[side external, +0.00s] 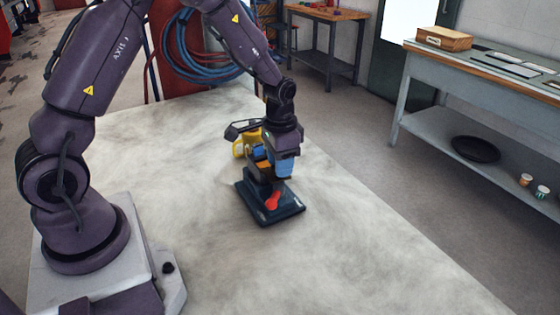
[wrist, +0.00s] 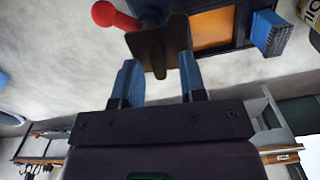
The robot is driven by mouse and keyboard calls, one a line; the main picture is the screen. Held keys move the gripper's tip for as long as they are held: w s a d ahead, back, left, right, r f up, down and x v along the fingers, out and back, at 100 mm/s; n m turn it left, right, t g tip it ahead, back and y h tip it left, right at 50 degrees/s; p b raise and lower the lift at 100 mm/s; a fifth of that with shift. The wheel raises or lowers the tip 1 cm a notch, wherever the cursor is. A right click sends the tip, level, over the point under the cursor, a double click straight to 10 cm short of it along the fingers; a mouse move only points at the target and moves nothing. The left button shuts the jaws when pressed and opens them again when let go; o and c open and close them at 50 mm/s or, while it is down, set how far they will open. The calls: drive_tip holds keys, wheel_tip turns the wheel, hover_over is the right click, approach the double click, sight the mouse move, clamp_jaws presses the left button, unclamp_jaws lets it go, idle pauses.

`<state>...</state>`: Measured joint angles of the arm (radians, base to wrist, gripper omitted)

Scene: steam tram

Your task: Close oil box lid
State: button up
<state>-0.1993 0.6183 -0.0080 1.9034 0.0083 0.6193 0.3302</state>
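The oil box seems to be the dark blue unit on a flat base (side external: 285,213) on the pale tabletop, below my gripper (side external: 274,170). A red knob (side external: 272,202) stands at its front. In the wrist view the box shows an orange inside (wrist: 212,30), so it looks uncovered there. A dark flat flap (wrist: 160,48), probably the lid, sticks out from the box towards my fingers. My gripper (wrist: 160,82) is open, with blue fingertips spread and the flap's end near the gap. I cannot tell whether a finger touches it. The red knob (wrist: 112,16) also shows here.
A yellow-and-white container (side external: 240,147) stands just behind the box. The pale tabletop (side external: 350,240) is clear to the front and right. A workbench (side external: 480,72) with a wooden box stands at the right, apart from the table. Coiled hoses (side external: 190,50) hang behind.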

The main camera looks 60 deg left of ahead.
clamp_jaws()
idle(0.3)
drive_tip(key=n, duration=0.1)
drive_tip(key=a+n, duration=0.1)
drive_tip(key=n, duration=0.2)
drive_tip(key=shift+w+a+n, duration=0.25)
drive_tip(key=shift+w+n, duration=0.05)
drive_tip(key=shift+w, duration=0.1)
drive_tip(key=n, duration=0.1)
drive_tip(key=a+n, duration=0.1)
drive_tip(key=n, duration=0.1)
drive_tip(key=shift+w+a+n, duration=0.1)
drive_tip(key=shift+a+n, duration=0.05)
drive_tip(key=shift+n, duration=0.15)
drive_tip(key=n, duration=0.1)
drive_tip(key=a+n, duration=0.1)
drive_tip(key=n, duration=0.1)
drive_tip(key=a+n, duration=0.1)
drive_tip(key=n, duration=0.1)
drive_tip(key=shift+s, duration=0.2)
drive_tip(key=shift+s+a+n, duration=0.25)
drive_tip(key=shift+n, duration=0.8)
drive_tip(key=shift+s+a+n, duration=0.2)
drive_tip(key=shift+a+n, duration=0.05)
drive_tip(key=shift+n, duration=0.75)
drive_tip(key=shift+s+a+n, duration=0.25)
drive_tip(key=shift+n, duration=0.8)
